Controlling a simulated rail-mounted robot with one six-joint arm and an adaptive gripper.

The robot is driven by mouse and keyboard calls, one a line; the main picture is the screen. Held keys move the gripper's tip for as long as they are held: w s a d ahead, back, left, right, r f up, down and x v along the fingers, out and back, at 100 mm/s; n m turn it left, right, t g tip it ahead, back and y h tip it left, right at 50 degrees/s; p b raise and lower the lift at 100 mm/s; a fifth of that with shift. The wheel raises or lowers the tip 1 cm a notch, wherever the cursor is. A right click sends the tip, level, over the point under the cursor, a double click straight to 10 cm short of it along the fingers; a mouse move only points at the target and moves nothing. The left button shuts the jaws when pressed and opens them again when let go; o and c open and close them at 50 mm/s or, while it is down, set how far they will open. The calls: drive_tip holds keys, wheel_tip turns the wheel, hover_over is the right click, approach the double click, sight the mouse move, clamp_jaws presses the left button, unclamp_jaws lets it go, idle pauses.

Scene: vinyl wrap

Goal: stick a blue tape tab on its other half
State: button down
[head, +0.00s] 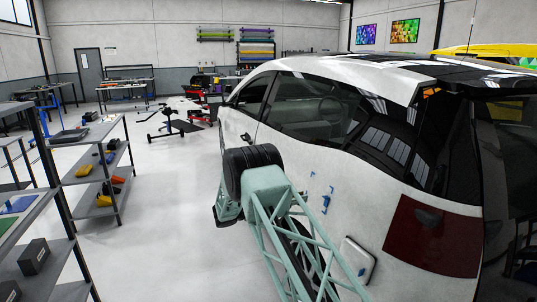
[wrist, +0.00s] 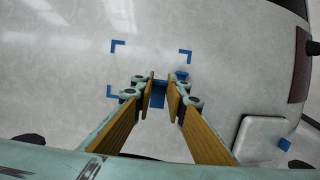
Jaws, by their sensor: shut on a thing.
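In the wrist view my gripper (wrist: 159,90) is shut on a small blue tape tab (wrist: 158,96), which shows between the fingertips. Behind it is the white car side. Blue L-shaped corner marks lie on the panel at upper left (wrist: 118,44), upper right (wrist: 185,55) and lower left (wrist: 112,92). Another small blue piece (wrist: 181,76) is just right of the fingertips, partly hidden by the gripper. I cannot tell whether the held tab touches the panel. In the head view the marks (head: 325,205) show on the car side; the fingertips are not clear there.
A raised white square flap (wrist: 262,140) with a blue tab (wrist: 284,144) is at lower right.

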drive_tip(key=s+d+f+n+t, duration=0.1)
drive_tip(key=s+d+f, duration=0.1)
drive_tip(key=s, duration=0.7)
drive_tip(key=s+d+f+n+t+y, duration=0.1)
drive_tip(key=s+d+f, duration=0.1)
drive_tip(key=s+f, duration=0.3)
drive_tip(key=s+d+f+n+t+y, duration=0.1)
drive_tip(key=s+d+f+t, duration=0.1)
drive_tip(key=s, duration=1.1)
wheel_tip(320, 180, down, 2)
drive_tip(key=shift+s+d+f, duration=0.1)
drive_tip(key=shift+s+d, duration=0.3)
drive_tip(key=shift+d, duration=0.05)
drive_tip(key=shift+d+y, duration=0.1)
drive_tip(key=shift+y, duration=0.2)
drive_tip(key=shift+n+t+y, duration=2.4)
drive_tip(key=shift+y, duration=0.2)
drive_tip(key=shift+a, duration=0.2)
